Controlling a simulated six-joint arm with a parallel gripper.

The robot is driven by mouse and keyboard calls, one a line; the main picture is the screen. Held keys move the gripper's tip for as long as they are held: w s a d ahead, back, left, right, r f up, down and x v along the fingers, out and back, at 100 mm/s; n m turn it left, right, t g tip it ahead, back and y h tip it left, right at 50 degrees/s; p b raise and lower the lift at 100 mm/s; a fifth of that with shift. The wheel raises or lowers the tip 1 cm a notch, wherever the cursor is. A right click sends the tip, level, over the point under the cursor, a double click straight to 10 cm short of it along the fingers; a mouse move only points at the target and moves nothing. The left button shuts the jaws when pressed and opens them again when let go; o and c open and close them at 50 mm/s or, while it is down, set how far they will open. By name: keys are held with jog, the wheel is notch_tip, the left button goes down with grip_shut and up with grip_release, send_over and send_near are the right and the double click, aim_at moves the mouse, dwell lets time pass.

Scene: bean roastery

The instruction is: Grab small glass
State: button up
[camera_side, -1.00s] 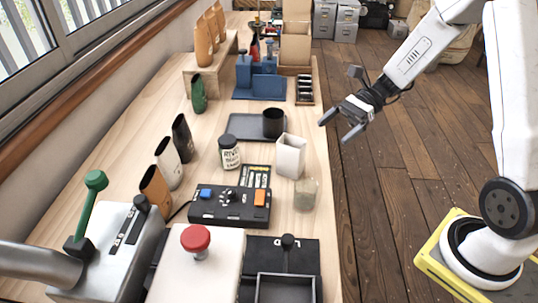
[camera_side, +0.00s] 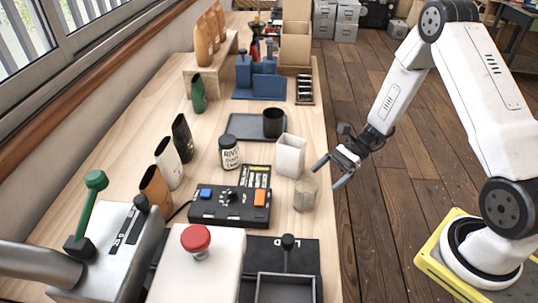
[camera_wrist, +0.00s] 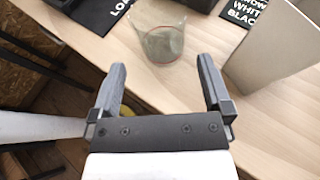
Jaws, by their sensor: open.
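The small glass (camera_side: 305,195) is a short clear cup standing upright on the wooden table near its right edge in the side view. In the wrist view the glass (camera_wrist: 160,42) stands just beyond the fingertips, roughly between their lines. My gripper (camera_side: 327,173) is open and empty, just right of the glass and a little above it in the side view. Both fingers of my gripper (camera_wrist: 162,75) point toward the glass in the wrist view, with a gap between them and nothing in it.
A white rectangular container (camera_side: 290,156) stands close behind the glass; it also rises on the right in the wrist view (camera_wrist: 275,50). A black control box (camera_side: 230,207) with blue and orange buttons lies left of the glass. A dark cup (camera_side: 273,123) stands on a grey tray (camera_side: 240,127).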

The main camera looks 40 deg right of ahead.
aim_at(314, 186)
jog(key=shift+x, duration=1.3)
jog(key=shift+x, duration=2.6)
jog(key=shift+w, duration=0.1)
jog(key=c, duration=1.1)
jog(key=shift+r, duration=0.15)
